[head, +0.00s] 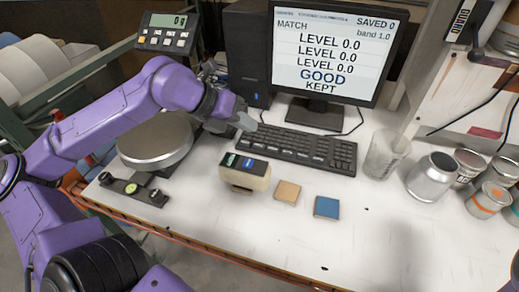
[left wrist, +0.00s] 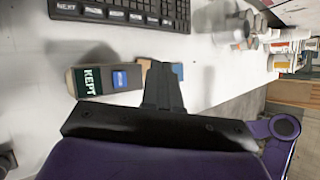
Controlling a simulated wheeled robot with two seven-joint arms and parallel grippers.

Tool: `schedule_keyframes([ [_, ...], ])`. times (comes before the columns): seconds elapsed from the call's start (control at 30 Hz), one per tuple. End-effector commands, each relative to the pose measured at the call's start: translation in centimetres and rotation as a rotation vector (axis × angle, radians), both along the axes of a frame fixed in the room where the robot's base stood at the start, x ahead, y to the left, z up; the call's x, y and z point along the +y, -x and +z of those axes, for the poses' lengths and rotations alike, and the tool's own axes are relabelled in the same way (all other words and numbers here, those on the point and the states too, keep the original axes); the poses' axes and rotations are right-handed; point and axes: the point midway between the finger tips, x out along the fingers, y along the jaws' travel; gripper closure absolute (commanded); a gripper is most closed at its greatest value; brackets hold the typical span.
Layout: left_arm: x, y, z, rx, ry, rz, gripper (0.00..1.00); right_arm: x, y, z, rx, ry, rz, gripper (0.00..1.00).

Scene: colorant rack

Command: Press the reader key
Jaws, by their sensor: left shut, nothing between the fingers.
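The reader (head: 243,175) is a small cream block with a dark top, standing on the white bench in front of the keyboard. Its top carries a small screen and a blue key (head: 249,163). In the left wrist view the reader's screen (left wrist: 90,80) shows "KEPT", with the blue key (left wrist: 121,80) beside it. My left gripper (head: 245,122) is shut and empty, above the bench near the keyboard's left end, behind the reader in the head view and apart from it. Its closed fingers (left wrist: 160,80) also show in the left wrist view. My right gripper is not in view.
A tan tile (head: 288,192) and blue tile (head: 326,208) lie right of the reader. The keyboard (head: 310,150) is behind; the monitor (head: 325,45) reads "GOOD", "KEPT", "SAVED 0". A round scale (head: 150,155) stands left, a beaker (head: 385,155) and several cans (head: 433,177) right.

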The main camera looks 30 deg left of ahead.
Motion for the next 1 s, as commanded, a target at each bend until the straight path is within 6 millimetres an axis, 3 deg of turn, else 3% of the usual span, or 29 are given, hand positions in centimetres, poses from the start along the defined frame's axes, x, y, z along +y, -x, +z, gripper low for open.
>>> schedule_keyframes([
  [0.27,0.2,-0.1,-0.1,0.001,0.001,0.005,1.0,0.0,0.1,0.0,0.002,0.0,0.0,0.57],
  [0.47,0.1,-0.1,-1.3,0.002,0.0,0.003,1.0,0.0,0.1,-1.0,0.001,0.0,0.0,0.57],
  [1.0,0.0,-0.1,-8.5,0.0,0.001,0.001,1.0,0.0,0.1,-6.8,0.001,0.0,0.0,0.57],
])
